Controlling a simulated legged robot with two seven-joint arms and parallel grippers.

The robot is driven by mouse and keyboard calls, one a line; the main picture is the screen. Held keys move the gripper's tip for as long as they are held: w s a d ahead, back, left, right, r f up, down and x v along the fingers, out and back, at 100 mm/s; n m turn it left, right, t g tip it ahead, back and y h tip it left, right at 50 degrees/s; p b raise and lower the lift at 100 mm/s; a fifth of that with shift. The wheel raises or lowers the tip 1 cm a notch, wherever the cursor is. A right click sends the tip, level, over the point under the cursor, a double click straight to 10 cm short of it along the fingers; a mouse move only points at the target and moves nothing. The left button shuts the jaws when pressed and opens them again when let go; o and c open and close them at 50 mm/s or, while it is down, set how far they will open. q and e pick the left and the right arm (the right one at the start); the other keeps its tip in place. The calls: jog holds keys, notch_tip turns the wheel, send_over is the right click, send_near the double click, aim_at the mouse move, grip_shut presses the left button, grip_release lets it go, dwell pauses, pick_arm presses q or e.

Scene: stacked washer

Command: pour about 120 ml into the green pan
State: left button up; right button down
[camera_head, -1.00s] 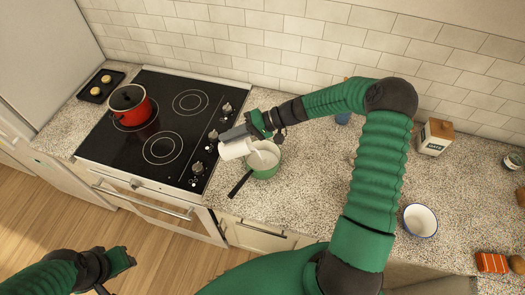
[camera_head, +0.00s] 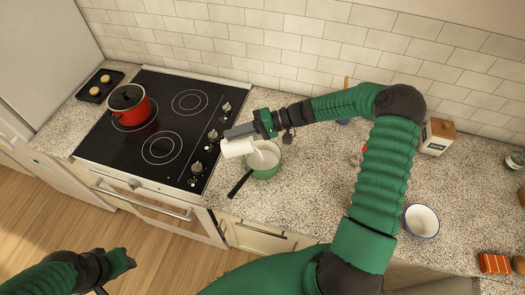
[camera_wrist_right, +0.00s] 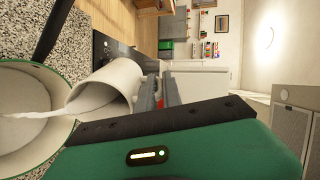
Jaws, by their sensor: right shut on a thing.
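My right gripper (camera_head: 246,130) is shut on a white cup-like container (camera_head: 236,148) and holds it tipped over the green pan (camera_head: 265,173). In the right wrist view, my gripper fingers (camera_wrist_right: 160,92) are against the side of the white container (camera_wrist_right: 112,86). A white stream (camera_wrist_right: 40,114) runs from its lip into the pan (camera_wrist_right: 30,82). The pan stands on the counter just right of the stove, its dark handle (camera_head: 239,185) pointing down-left. The amount in the pan is hard to judge. My left gripper (camera_head: 121,264) is at the lower left, away from the counter; its jaw opening is unclear.
A red pot (camera_head: 130,106) is on the black cooktop (camera_head: 185,84), with a small dark tray (camera_head: 101,86) beyond it. A white bowl (camera_head: 421,221) and a carton (camera_head: 436,136) stand on the counter to the right. My right arm spans the counter between.

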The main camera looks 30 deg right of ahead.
jog(key=shift+s+d+r, duration=0.1)
jog(key=shift+d, duration=0.15)
